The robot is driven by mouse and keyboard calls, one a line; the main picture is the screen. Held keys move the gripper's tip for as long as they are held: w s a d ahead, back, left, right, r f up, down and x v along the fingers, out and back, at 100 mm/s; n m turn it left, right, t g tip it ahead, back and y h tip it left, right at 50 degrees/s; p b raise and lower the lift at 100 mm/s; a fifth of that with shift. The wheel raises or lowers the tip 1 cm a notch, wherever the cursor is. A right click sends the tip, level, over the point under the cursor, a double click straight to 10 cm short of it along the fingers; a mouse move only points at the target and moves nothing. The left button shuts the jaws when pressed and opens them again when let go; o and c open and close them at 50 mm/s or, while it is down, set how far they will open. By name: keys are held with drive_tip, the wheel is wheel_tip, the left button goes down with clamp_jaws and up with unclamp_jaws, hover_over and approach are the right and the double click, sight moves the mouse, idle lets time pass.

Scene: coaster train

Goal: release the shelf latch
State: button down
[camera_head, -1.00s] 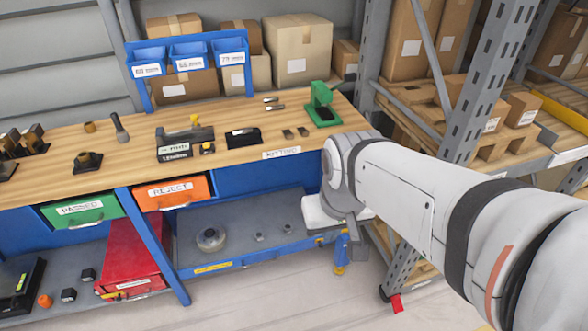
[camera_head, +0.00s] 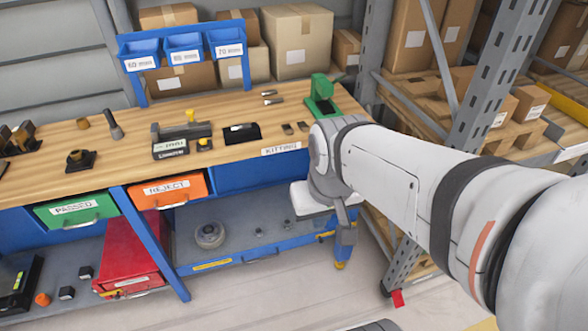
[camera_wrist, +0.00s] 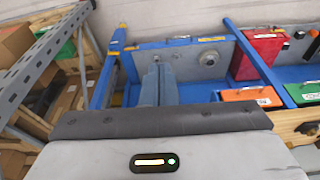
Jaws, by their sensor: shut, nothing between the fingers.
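The lower shelf (camera_head: 275,248) of the workbench is a grey deck with a blue front edge, also in the wrist view (camera_wrist: 190,75). A small yellow part, possibly the latch (camera_head: 326,236), sits at the right end of that edge, beside the blue leg. In the wrist view a small yellow spot (camera_wrist: 130,48) shows at the matching end. My gripper (camera_head: 346,228) points down in front of this corner, partly covering the leg. In the wrist view my gripper (camera_wrist: 159,68) has its grey fingers together and empty. Contact with the latch cannot be told.
A grey pull handle (camera_head: 261,256) is on the shelf front. A round grey part (camera_head: 209,235) and small nuts lie on the shelf. A red box (camera_head: 130,255) stands left.

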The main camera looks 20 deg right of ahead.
drive_tip(key=shift+f, duration=0.1)
drive_tip(key=w+a+f+m+g+y+b, duration=0.1)
drive_tip(key=w+a+f+m+y+b, duration=0.4)
drive_tip(key=f, duration=0.4)
drive_tip(key=w+a+f+m+g+y+b, duration=0.1)
drive_tip(key=w+a+f+m+y+b, duration=0.2)
drive_tip(key=w+f+b, duration=0.5)
drive_tip(key=w+d+f+m+t+y+b, duration=0.25)
drive_tip(key=w+f+m+b, duration=0.2)
drive_tip(key=f, duration=0.45)
drive_tip(key=w+d+f+m+t+y+b, duration=0.1)
drive_tip(key=w+f+m+t+b, duration=0.2)
drive_tip(key=w+f+m, duration=0.35)
drive_tip(key=w+d+f+m+t+h+b, duration=0.25)
drive_tip(key=d+f, duration=0.25)
drive_tip(key=f, duration=0.4)
drive_tip(key=w+d+f+m+t+h+b, duration=0.1)
drive_tip(key=w+d+f+m+t+b, duration=0.2)
drive_tip(key=f, duration=0.6)
drive_tip(key=s+d+f+m+h+b, duration=0.2)
drive_tip(key=d+f+m+h, duration=0.2)
drive_tip(key=d+f, duration=0.3)
drive_tip(key=s+d+f+m+h+b, duration=0.1)
drive_tip(key=d+f+m+h+b, duration=0.2)
drive_tip(key=f, duration=1.2)
drive_tip(key=d+m+h, duration=0.1)
drive_tip(key=d+m, duration=0.2)
drive_tip(key=d, duration=0.2)
drive_tip(key=shift+s+t+b, duration=0.3)
drive_tip(key=shift+s+t, duration=0.1)
